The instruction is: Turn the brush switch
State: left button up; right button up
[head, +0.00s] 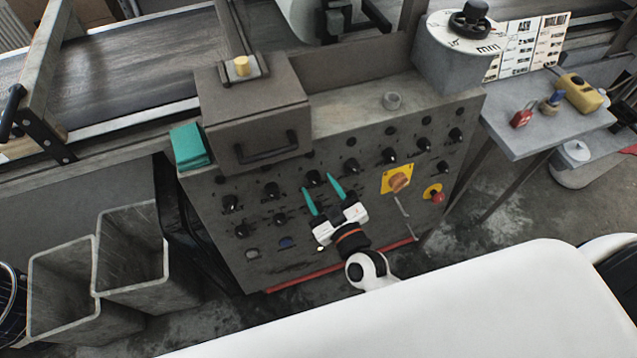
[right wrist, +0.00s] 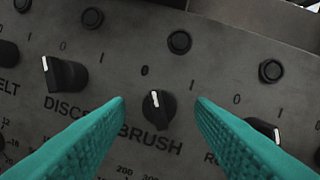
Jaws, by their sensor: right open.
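The brush switch (right wrist: 158,108) is a small black rotary knob with a white pointer mark, above the label BRUSH in the right wrist view. Its pointer is nearly upright, tilted slightly left towards the 0; a 1 is printed to the right. In the head view the knob (head: 313,178) is in the upper row of the grey control panel (head: 345,150). My right gripper (head: 316,181) is open, its two teal fingers on either side of the knob. In the right wrist view the fingers (right wrist: 160,103) show gaps to the knob on both sides. My left gripper is not in view.
The DISC knob (right wrist: 64,74) is left of the brush switch, another knob (right wrist: 262,128) right, partly behind a finger. The panel also has a yellow-plated rotary switch (head: 398,181) and a red button (head: 437,197). A grey box with a handle (head: 255,110) sits above.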

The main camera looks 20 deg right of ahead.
jog(key=shift+w+a, duration=0.1)
jog(key=shift+w, duration=0.7)
jog(key=c, duration=1)
jog(key=shift+o, duration=0.2)
jog(key=shift+m, duration=0.4)
jog(key=m+h, duration=0.1)
jog(key=m, duration=0.2)
jog(key=m+h+p, duration=0.1)
jog(key=m, duration=0.2)
jog(key=shift+a+t+p, duration=0.1)
jog(key=shift+t+p, duration=0.2)
jog(key=m+h, duration=0.1)
jog(key=m, duration=0.2)
jog(key=m+p, duration=0.1)
jog(key=m, duration=0.3)
jog(key=shift+f+h, duration=0.1)
jog(key=shift+h, duration=0.3)
jog(key=shift+s+m, duration=0.1)
jog(key=shift+m, duration=0.2)
